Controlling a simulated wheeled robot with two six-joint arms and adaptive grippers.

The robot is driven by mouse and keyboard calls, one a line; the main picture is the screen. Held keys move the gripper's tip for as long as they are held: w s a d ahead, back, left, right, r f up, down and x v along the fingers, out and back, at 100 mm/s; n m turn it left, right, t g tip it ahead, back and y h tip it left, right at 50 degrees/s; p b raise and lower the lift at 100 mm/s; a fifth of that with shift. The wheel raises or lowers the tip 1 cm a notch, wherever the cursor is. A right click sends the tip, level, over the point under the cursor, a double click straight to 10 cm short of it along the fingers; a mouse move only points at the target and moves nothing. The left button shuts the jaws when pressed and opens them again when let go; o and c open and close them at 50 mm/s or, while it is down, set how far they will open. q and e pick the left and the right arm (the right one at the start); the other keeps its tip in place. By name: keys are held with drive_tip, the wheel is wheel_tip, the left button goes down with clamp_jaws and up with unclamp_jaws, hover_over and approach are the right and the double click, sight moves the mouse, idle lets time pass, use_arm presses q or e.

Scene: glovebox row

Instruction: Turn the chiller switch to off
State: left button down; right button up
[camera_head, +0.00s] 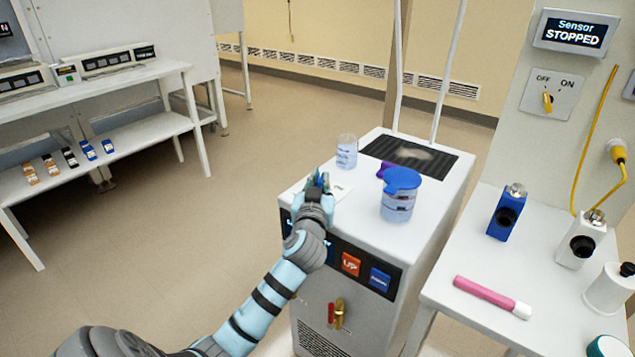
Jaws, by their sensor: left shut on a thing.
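The white chiller (421,233) stands in the middle of the view, with a dark front panel (336,247). The panel bears an orange button marked UP (351,264) and a blue button (380,279). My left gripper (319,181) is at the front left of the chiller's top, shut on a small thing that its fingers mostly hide. My forearm and gripper cover the left part of the panel, and I cannot make out a switch there. A yellow OFF/ON knob (547,102) is on the right wall, under a display reading Sensor STOPPED (575,33). My right gripper is not in view.
A white table (447,291) at the right holds a blue device (506,212) and a pink tube (487,296). Open floor lies left of the chiller.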

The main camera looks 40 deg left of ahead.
use_arm(q)
drive_tip(key=shift+f, duration=0.1)
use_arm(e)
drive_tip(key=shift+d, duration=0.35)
use_arm(q)
drive_tip(key=c, duration=1.7)
unclamp_jaws()
drive_tip(key=shift+s, duration=0.1)
drive_tip(key=v, duration=1.2)
drive_tip(key=shift+d, duration=0.1)
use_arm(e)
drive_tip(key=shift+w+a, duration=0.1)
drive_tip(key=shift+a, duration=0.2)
